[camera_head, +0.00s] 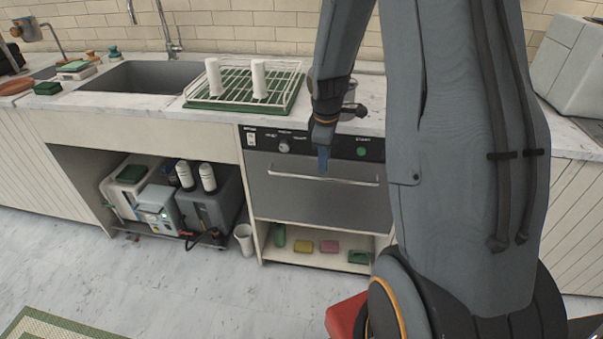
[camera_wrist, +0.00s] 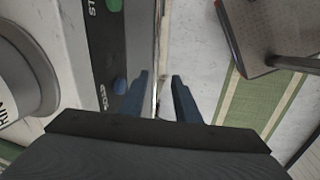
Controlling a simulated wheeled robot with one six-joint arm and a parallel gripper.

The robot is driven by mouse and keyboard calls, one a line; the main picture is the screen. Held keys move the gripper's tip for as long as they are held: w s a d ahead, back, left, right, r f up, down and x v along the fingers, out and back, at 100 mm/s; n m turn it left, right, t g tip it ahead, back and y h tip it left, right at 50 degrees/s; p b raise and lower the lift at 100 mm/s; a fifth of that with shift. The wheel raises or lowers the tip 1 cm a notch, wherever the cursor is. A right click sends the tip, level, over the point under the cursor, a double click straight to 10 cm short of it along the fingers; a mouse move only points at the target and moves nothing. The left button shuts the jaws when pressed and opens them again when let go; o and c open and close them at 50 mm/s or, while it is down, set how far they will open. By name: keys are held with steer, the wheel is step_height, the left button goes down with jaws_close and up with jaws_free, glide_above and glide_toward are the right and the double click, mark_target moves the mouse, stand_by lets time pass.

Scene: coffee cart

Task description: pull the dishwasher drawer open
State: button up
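The dishwasher drawer (camera_head: 285,195) has a steel front under a black control panel (camera_head: 300,144), below the counter, and looks shut. Its long bar handle (camera_head: 345,181) runs across the upper part of the front. My gripper (camera_head: 323,165) points down just in front of the drawer, at the middle of the handle. In the wrist view my gripper (camera_wrist: 160,82) has its two blue fingers apart. A thin bar-like edge, seemingly the handle (camera_wrist: 157,75), shows between them. I cannot tell whether either finger touches it. The control panel (camera_wrist: 105,50) with its buttons lies left of the fingers there.
A low shelf (camera_head: 320,258) with sponges and a bottle is under the drawer. A red object (camera_head: 345,315) is near my base. The floor in front is partly free.

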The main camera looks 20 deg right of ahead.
mark_target(322, 178)
steer(key=shift+n, duration=0.5)
steer(key=shift+w+d+f+p, duration=0.15)
steer(key=shift+w+f, duration=0.3)
steer(key=shift+f, duration=0.95)
steer(key=shift+w+d+f+p, duration=0.15)
steer(key=shift+w+f, duration=0.35)
steer(key=shift+f, duration=0.85)
steer(key=shift+w+d+f+p, duration=0.1)
steer(key=shift+w+d+f, duration=0.25)
steer(key=shift+f, duration=1.05)
steer(key=shift+w+a, duration=0.1)
jaws_close()
